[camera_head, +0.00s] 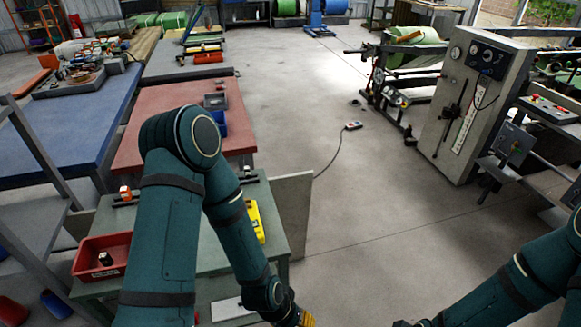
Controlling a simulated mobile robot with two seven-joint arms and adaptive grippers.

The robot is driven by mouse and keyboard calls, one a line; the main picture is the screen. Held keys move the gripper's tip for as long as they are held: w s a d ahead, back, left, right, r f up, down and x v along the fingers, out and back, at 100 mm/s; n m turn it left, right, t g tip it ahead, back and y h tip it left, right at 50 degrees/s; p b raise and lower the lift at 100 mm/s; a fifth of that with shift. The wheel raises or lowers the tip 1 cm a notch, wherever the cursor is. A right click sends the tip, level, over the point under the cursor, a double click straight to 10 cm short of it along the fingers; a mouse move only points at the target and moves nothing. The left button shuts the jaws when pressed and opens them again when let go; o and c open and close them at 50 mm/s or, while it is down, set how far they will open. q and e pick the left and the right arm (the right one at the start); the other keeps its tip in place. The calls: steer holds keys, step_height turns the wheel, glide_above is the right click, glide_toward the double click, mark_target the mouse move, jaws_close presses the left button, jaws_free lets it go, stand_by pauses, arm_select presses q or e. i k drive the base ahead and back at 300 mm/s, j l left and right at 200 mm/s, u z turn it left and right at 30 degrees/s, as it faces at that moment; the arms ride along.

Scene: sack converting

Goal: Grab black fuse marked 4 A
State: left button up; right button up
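A small black block with a pale top (105,258) sits in the red tray (88,276) on the green bench at lower left; it may be a fuse, but no marking is readable. A small orange and white item (125,192) stands by a dark strip at the back left of the same bench. My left arm crosses in front of the bench, and its wrist reaches the bottom edge at an orange-yellow part. My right arm comes in at lower right. The fingers of both grippers are below the picture. My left arm hides much of the bench top.
A yellow device (254,222) lies at the right of the bench, with a pale plate (230,309) nearer. A red table (185,95) and a blue table (70,130) stand behind. A pendant (353,125) and its cable lie on the floor. The middle floor is mostly clear.

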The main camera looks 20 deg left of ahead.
mark_target(247, 172)
steer(key=i+l+z, duration=0.6)
steer(key=i+z, duration=0.25)
steer(key=i+u, duration=0.45)
steer(key=i+l+u, duration=0.3)
steer(key=i+u, duration=0.15)
steer(key=i, duration=0.2)
steer(key=i+j+u, duration=0.1)
steer(key=u, duration=0.35)
steer(key=i+u, duration=0.45)
steer(key=i+l+u, duration=0.1)
steer(key=u, duration=0.4)
